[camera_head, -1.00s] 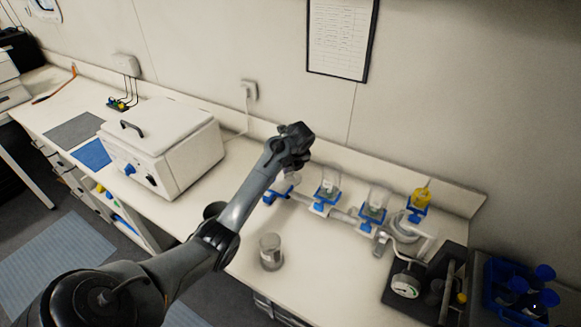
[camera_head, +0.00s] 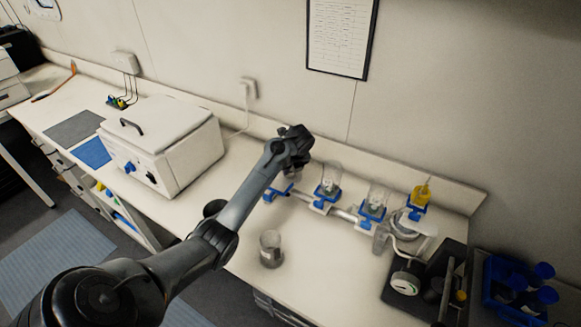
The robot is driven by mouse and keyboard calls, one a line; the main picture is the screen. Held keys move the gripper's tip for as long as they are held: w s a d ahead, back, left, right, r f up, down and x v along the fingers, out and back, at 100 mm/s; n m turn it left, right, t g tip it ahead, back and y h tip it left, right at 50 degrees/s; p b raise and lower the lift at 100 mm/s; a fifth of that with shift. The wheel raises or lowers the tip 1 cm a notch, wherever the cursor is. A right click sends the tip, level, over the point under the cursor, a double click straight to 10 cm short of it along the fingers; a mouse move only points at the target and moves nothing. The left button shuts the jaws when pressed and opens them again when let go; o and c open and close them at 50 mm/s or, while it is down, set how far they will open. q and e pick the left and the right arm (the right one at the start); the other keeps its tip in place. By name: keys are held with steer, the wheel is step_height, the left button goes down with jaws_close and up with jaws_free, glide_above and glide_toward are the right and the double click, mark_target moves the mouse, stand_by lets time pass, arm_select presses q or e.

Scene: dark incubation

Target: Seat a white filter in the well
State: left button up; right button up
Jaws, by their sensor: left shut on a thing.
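My left gripper (camera_head: 293,170) is at the leftmost station of the filter manifold (camera_head: 345,214), just above its blue fitting (camera_head: 278,190). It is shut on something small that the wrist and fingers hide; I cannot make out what. Two more stations have clear cups on blue fittings, one in the middle (camera_head: 329,180) and one to its right (camera_head: 375,202). The inside of the left well is hidden, and no white filter can be told apart. My right gripper is not in view.
A glass beaker (camera_head: 271,249) stands near the bench's front edge. A white lidded box (camera_head: 165,145) stands left. Bench between the box and manifold is partly clear.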

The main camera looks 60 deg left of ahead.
arm_select(q)
steer(key=shift+f, duration=0.45)
steer(key=o, duration=1.1)
steer(key=shift+c, duration=0.2)
steer(key=b+v, duration=0.2)
steer(key=v, duration=0.8)
steer(key=shift+r, duration=0.4)
steer(key=shift+s+d, duration=0.1)
steer(key=shift+s, duration=0.05)
